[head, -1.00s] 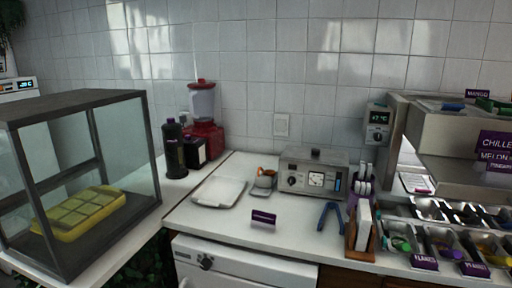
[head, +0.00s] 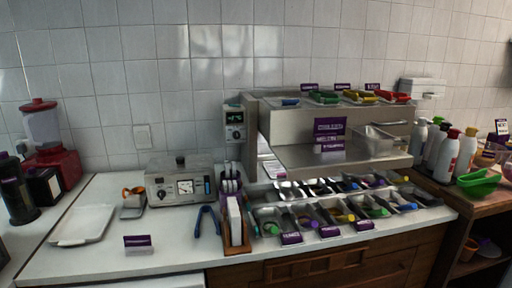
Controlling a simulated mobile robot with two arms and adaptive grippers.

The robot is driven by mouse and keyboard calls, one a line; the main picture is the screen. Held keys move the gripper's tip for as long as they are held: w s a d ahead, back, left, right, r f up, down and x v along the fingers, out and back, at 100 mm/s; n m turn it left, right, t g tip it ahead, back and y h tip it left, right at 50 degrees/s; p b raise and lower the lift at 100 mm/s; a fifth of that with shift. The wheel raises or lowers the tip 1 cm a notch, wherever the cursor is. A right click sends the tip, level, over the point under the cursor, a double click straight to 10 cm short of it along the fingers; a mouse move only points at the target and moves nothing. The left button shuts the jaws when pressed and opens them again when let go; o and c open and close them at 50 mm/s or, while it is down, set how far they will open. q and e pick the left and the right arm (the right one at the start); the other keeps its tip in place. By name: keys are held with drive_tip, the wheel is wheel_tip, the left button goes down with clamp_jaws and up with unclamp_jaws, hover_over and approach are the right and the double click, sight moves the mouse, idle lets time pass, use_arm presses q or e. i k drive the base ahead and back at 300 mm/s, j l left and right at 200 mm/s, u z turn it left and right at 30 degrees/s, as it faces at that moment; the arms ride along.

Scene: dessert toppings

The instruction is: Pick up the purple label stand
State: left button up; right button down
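A small purple label stand (head: 137,241) stands upright on the white counter at the lower left, near the front edge, with a white strip below its purple face. Other purple labels also show: a larger one (head: 329,134) in front of the steel topping unit, small ones on its top shelf, and several along the front of the topping bins, such as one at the left end (head: 291,239). Neither of my grippers is in view.
A white tray (head: 82,225) lies left of the label stand. Blue tongs (head: 207,222) and a wooden holder (head: 237,236) are to its right, and a steel appliance (head: 180,184) is behind. Bottles (head: 447,155) stand at the far right. The counter around the stand is clear.

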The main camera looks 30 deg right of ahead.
sight(331, 150)
drive_tip(key=z, duration=1.4)
